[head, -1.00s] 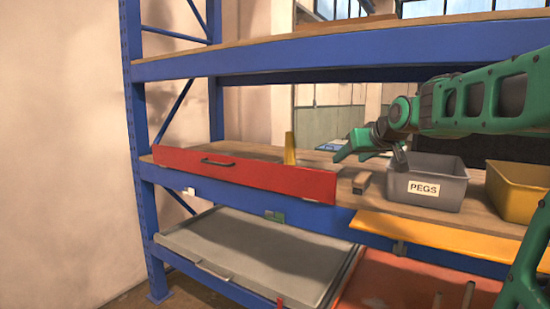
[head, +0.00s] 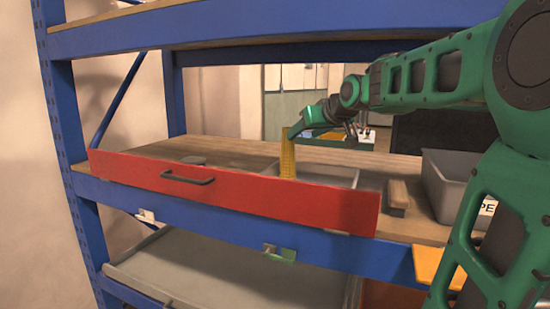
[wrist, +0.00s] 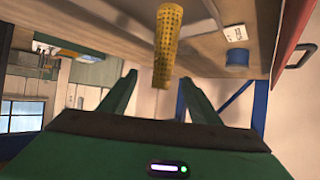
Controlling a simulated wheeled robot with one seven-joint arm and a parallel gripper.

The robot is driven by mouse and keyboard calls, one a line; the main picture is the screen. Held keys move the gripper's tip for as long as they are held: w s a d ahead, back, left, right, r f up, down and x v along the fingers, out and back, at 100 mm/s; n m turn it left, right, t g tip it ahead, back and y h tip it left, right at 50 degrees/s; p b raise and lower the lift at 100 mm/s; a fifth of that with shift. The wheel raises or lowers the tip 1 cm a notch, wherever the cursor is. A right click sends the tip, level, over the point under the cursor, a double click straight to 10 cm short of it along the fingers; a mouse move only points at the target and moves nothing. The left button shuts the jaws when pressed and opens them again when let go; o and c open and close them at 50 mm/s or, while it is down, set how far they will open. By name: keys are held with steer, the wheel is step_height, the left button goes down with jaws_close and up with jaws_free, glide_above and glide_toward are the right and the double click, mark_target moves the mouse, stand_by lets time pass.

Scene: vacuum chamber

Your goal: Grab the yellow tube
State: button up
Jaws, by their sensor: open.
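The yellow tube (head: 288,158) stands upright behind the red drawer front, at a grey tray (head: 345,176) on the shelf. Its surface looks dotted in the wrist view (wrist: 168,40). My gripper (head: 300,131) is open, at the tube's upper end in the head view. In the wrist view my gripper (wrist: 158,77) has its two green fingers spread, with the tube's near end showing between the fingertips. The fingers are not closed on it, and I cannot tell whether they touch it. The tube's lower part is hidden by the red front in the head view.
The red drawer front (head: 235,192) with a dark handle runs along the shelf edge. A wooden block (head: 398,195) and a grey bin (head: 445,185) stand to the right. A blue spool-like item (wrist: 237,58) lies near the tube. A blue shelf beam (head: 270,32) passes above.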

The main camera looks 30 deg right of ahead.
mark_target(288, 142)
steer(key=shift+w+a+r+x, duration=0.1)
steer(key=shift+x, duration=1.85)
steer(key=shift+w+a+r+x, duration=0.1)
steer(key=shift+x, duration=1.85)
steer(key=shift+a+r+x, duration=0.15)
steer(key=shift+x, duration=1.75)
steer(key=c, duration=1.4)
steer(key=shift+r, duration=0.15)
